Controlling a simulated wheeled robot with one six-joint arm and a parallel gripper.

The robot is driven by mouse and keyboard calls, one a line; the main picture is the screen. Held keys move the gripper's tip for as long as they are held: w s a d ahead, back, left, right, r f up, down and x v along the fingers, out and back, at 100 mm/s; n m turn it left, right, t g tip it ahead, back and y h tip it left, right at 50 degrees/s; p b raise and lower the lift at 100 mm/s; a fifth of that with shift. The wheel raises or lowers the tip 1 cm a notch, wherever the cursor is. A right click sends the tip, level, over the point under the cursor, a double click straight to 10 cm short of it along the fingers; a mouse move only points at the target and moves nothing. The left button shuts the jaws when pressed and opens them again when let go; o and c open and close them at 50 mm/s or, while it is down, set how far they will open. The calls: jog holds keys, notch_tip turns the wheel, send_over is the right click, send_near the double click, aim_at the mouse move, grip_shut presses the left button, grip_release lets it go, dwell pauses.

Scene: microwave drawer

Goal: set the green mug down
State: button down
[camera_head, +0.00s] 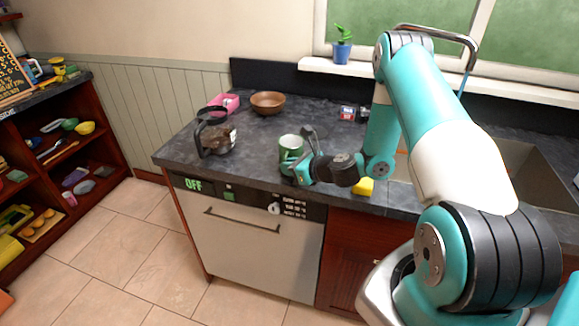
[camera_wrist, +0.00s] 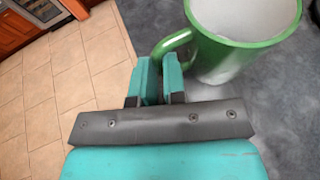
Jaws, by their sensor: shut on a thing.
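The green mug (camera_head: 291,143), white inside, is upright at the front of the dark countertop in the head view. In the wrist view the mug (camera_wrist: 242,38) fills the upper right, with its handle (camera_wrist: 172,42) pointing left. My gripper (camera_head: 299,166) is just in front of the mug. In the wrist view my gripper (camera_wrist: 160,78) has its two teal fingers close together, shut on the mug's handle. I cannot tell whether the mug's base touches the counter, as its lower part is partly hidden.
A glass coffee pot (camera_head: 218,140) with a dark handle stands left of the mug. A brown bowl (camera_head: 268,102) and pink box (camera_head: 228,102) are behind. A yellow thing (camera_head: 364,186) lies right of my gripper near the front edge; the sink (camera_head: 535,172) is farther right.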

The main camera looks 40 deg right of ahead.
jog(key=c, duration=1.2)
grip_release()
jog(key=b+v, duration=0.3)
jog(key=v, duration=0.8)
jog(key=s+a+r+n+g+y, duration=0.25)
jog(key=a+r+n+g, duration=0.2)
jog(key=a+n, duration=0.5)
jog(key=s+a+r+n+g+y, duration=0.1)
jog(key=a+r+n+g+y, duration=0.3)
jog(key=a+n, duration=0.55)
jog(key=s+a+r+n+g+h, duration=0.1)
jog(key=s+a+r+n+h, duration=0.1)
jog(key=s+n, duration=0.3)
jog(key=s+a+r+n+g+h, duration=0.2)
jog(key=s+a+r+n, duration=0.1)
jog(key=s+n, duration=0.3)
jog(key=s+a+r+n+g+h, duration=0.1)
jog(key=s+a+r+n+h, duration=0.1)
jog(key=s+r+n, duration=0.3)
jog(key=shift+s+a+n+h, duration=0.2)
jog(key=shift+s+n, duration=0.1)
jog(key=shift+n, duration=0.75)
jog(key=shift+s+a+n+h, duration=0.15)
jog(key=shift+s+n, duration=0.15)
jog(key=shift+n, duration=0.75)
jog(key=shift+d, duration=0.1)
